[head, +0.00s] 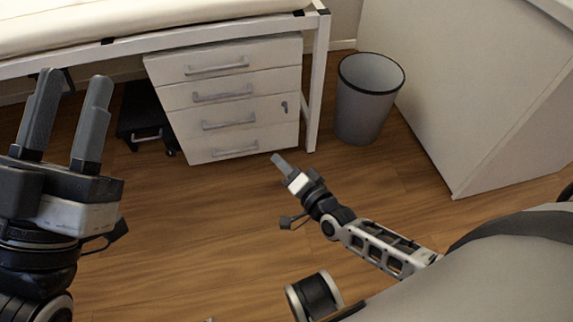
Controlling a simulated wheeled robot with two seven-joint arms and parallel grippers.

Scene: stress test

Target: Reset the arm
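My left gripper (68,121) is large at the left edge of the head view, pointing up. Its two grey fingers stand apart with nothing between them. My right gripper (283,164) is lower and near the middle of the view, above the wooden floor. I see it from the side, with its fingers overlapping, so the gap between them does not show. No object shows at its tip. The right arm runs from the lower right up to this gripper.
A white drawer unit (232,98) stands under a padded bed (130,22) with a white frame. A grey waste bin (366,100) stands to its right, beside a large white cabinet (468,85). A black object (143,118) sits left of the drawers. The wooden floor (190,220) between is clear.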

